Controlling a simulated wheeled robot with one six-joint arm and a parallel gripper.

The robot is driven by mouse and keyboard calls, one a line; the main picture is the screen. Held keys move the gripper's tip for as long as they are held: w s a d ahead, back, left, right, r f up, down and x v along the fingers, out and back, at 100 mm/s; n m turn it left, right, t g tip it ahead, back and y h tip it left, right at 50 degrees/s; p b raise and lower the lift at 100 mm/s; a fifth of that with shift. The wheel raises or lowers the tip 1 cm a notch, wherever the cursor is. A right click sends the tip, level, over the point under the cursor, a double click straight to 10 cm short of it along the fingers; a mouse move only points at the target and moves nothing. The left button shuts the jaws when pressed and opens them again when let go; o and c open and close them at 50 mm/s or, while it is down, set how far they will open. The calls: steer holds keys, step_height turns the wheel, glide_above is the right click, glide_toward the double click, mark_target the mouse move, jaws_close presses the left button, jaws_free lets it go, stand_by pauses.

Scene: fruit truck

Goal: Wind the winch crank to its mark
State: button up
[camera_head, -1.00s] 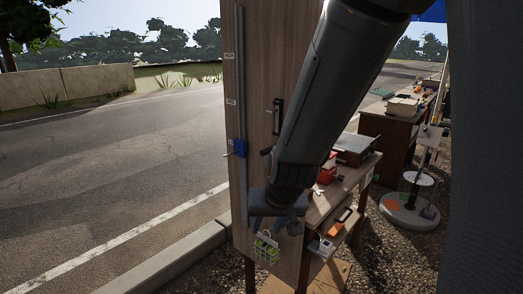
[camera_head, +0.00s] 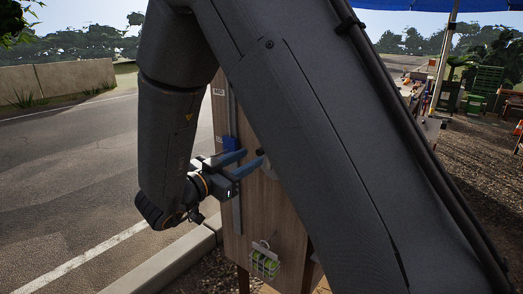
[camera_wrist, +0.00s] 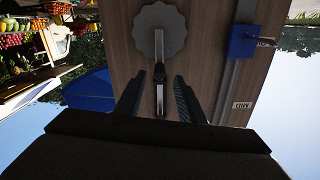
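The wooden panel (camera_head: 267,222) stands upright by the kerb. In the wrist view a grey scalloped disc (camera_wrist: 160,28) on the panel carries the winch crank (camera_wrist: 160,73), whose bar lies between my fingers with a gap on either side. A blue slider (camera_wrist: 243,42) sits on a metal rail; it also shows in the head view (camera_head: 229,143), beside the lower visible label, below the MID label (camera_head: 219,92). My gripper (camera_wrist: 156,88) is open and faces the panel; in the head view its blue fingers (camera_head: 243,163) are apart. My arm hides most of the crank there.
A wire basket (camera_head: 265,262) with green things in it hangs low on the panel. A kerb (camera_head: 170,260) and road lie to the left. A stall with fruit (camera_wrist: 25,40) shows at the wrist view's left. Open road is left of my arm.

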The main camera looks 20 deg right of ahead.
mark_target(258, 153)
steer(key=p+x, duration=0.1)
steer(key=x, duration=0.6)
steer(key=shift+w+d+p, duration=0.15)
steer(key=shift+p, duration=0.2)
steer(key=shift+c, duration=0.2)
jaws_close()
